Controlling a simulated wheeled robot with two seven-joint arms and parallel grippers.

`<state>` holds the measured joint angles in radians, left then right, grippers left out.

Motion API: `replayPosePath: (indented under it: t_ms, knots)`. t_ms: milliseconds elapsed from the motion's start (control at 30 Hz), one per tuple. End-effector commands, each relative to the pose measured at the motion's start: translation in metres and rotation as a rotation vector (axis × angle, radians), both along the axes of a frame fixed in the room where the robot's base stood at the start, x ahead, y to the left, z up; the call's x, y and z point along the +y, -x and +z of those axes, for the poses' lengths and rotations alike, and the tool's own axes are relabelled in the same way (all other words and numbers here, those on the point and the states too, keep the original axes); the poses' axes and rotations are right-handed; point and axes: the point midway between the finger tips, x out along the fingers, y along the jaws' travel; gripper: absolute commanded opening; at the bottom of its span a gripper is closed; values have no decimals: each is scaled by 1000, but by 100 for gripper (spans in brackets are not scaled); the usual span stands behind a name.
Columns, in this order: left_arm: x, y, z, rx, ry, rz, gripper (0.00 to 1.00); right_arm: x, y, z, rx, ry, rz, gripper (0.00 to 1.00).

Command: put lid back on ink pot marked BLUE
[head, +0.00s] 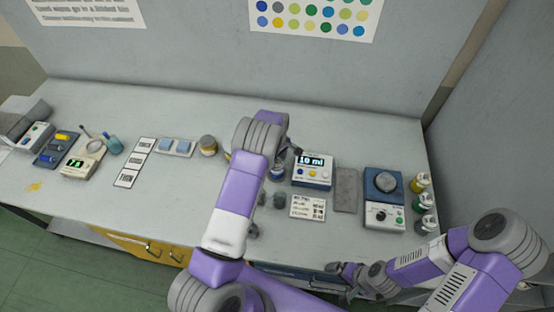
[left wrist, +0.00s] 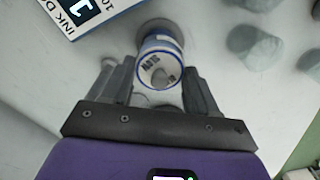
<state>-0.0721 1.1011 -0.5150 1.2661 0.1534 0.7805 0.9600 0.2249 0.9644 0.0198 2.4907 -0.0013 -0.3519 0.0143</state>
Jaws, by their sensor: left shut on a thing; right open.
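The blue-and-white ink pot (head: 277,173) stands on the bench left of the 10 ml device, partly hidden by my left arm. In the left wrist view, the pot (left wrist: 160,40) is beyond a round, blue-rimmed white lid (left wrist: 150,72) that reads BLUE upside down. My left gripper (left wrist: 160,88) is shut on this lid, a finger on each side, and it also shows in the head view (head: 288,153). The lid lines up with the pot; whether it is seated or just above cannot be told. My right gripper (head: 340,278) is open and empty by the bench's front edge.
The 10 ml device (head: 313,171) stands close right of the pot. Several grey lumps (left wrist: 255,45) lie nearby. A printed card (head: 308,207), a grey pad (head: 347,190), a blue scale-like device (head: 384,200) and several small bottles (head: 420,183) lie further right. A yellow-banded pot (head: 208,145) stands left.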

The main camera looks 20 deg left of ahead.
Motion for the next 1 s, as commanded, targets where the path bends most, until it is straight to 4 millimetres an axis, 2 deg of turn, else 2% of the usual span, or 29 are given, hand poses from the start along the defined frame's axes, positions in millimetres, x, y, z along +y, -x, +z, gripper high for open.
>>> replayPosePath:
  t_ms: [1000]
  knots:
    - [0,0,-3,0,0,0,26,0,0,-5,0,0,0,100]
